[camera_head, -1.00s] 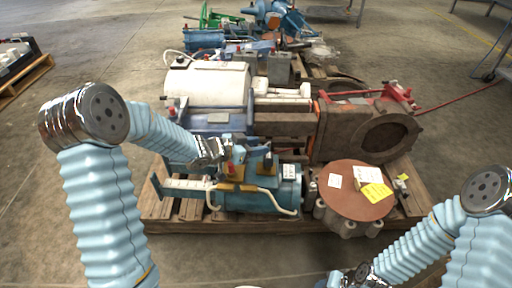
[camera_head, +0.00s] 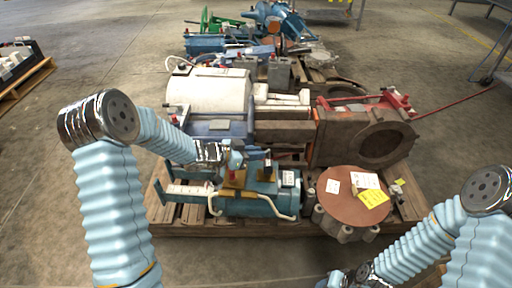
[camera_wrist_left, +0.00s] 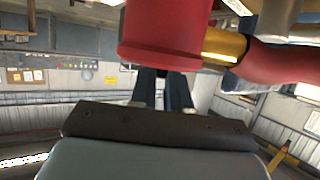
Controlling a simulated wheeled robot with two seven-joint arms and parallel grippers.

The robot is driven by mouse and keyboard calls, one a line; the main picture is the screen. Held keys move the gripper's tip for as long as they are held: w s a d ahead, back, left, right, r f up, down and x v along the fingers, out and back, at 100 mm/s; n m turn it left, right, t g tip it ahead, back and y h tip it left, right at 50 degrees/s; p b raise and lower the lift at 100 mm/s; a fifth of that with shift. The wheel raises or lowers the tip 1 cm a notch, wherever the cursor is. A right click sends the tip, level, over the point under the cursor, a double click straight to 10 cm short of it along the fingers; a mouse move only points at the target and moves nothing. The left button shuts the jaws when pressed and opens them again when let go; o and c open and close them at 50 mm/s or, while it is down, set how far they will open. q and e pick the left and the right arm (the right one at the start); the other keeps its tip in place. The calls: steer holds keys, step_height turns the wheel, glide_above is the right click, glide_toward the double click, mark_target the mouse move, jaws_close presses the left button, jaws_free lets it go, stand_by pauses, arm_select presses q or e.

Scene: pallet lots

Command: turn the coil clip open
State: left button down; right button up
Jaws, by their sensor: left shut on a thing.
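A blue pump-like unit (camera_head: 262,197) lies at the front of the wooden pallet, with red-capped parts (camera_head: 232,175) on its top. My left gripper (camera_head: 238,163) is just above these parts. In the left wrist view, a red rounded part (camera_wrist_left: 165,35) with a brass-coloured neck (camera_wrist_left: 222,46) fills the top, and I take it to be the coil clip. The dark fingers (camera_wrist_left: 165,90) of my left gripper are shut, their tips hidden behind the red part. My right gripper's body (camera_head: 337,280) is cut off at the bottom edge; its fingers do not show.
A round brown plate (camera_head: 350,195) with paper tags sits right of the blue unit. Behind stand a white cylinder (camera_head: 208,90) and a rusty flanged block (camera_head: 370,140). Bare concrete floor (camera_head: 90,65) lies left of the pallet (camera_head: 165,220).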

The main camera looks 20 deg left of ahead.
step_height(320, 180, up, 8)
steer(key=f+p, duration=0.1)
steer(key=p, duration=0.5)
arm_select(q)
steer(key=m+g+h, duration=0.1)
steer(key=w+a+m+g+h, duration=0.1)
steer(key=m+g, duration=0.1)
steer(key=w+m+g+h, duration=0.1)
steer(key=m+g, duration=0.1)
steer(key=shift+a, duration=0.4)
steer(key=shift+w+a+f+m+g+b, duration=0.1)
steer(key=shift+w+f+m+g+b, duration=0.15)
steer(key=shift+m+g, duration=0.2)
steer(key=shift+w+a+m+g+b, duration=0.1)
steer(key=shift+w+m+g+b, duration=0.05)
steer(key=shift+m+g+b, duration=0.25)
steer(key=m+g+b, duration=0.1)
steer(key=w+m+g+b, duration=0.1)
steer(key=shift+a+r+g+h, duration=0.1)
steer(key=shift+g+h, duration=0.2)
steer(key=shift+g, duration=0.05)
steer(key=shift+w+r+m+g+b, duration=0.1)
steer(key=shift+w+m+g+b, duration=0.05)
steer(key=shift+m+g+b, duration=0.25)
arm_select(e)
steer(key=f, duration=0.3)
steer(key=shift+w+d+f, duration=0.1)
steer(key=shift+d+f, duration=0.1)
steer(key=shift+f, duration=0.05)
